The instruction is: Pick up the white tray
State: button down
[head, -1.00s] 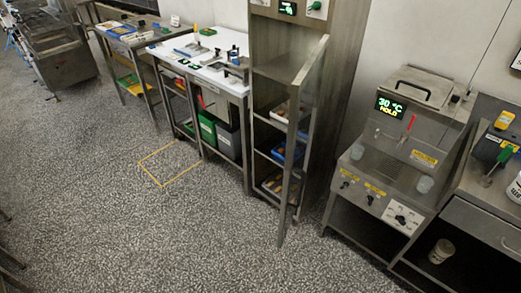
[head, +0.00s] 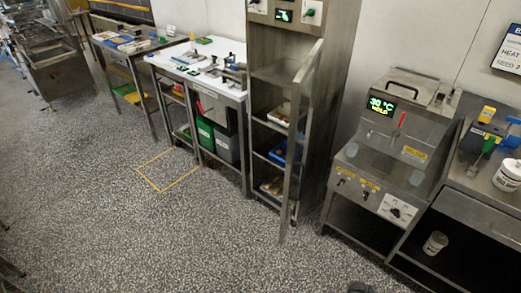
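A white tray (head: 279,116) with light contents rests on the upper lit shelf of the tall steel cabinet (head: 262,45) in the middle of the head view. The cabinet's glass door (head: 300,130) stands open toward me, and its frame partly covers the tray's right side. A blue tray (head: 279,158) sits on the shelf below. Another tray with brownish contents (head: 272,187) is on the lowest shelf. My gripper is not recognisable in the view; only a small dark shape shows at the bottom edge, and I cannot tell what it is.
A white-topped bench (head: 205,58) with green (head: 205,132) and grey bins stands left of the cabinet. A steel machine (head: 375,165) with a green display stands right of it. The speckled floor (head: 190,235) in front is clear, with a yellow outlined square (head: 167,187).

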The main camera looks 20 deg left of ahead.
aim_at(288, 110)
jog(key=u, duration=0.6)
jog(key=k, duration=0.8)
jog(key=z, duration=0.15)
jog(key=i, duration=1.7)
jog(key=u, duration=0.3)
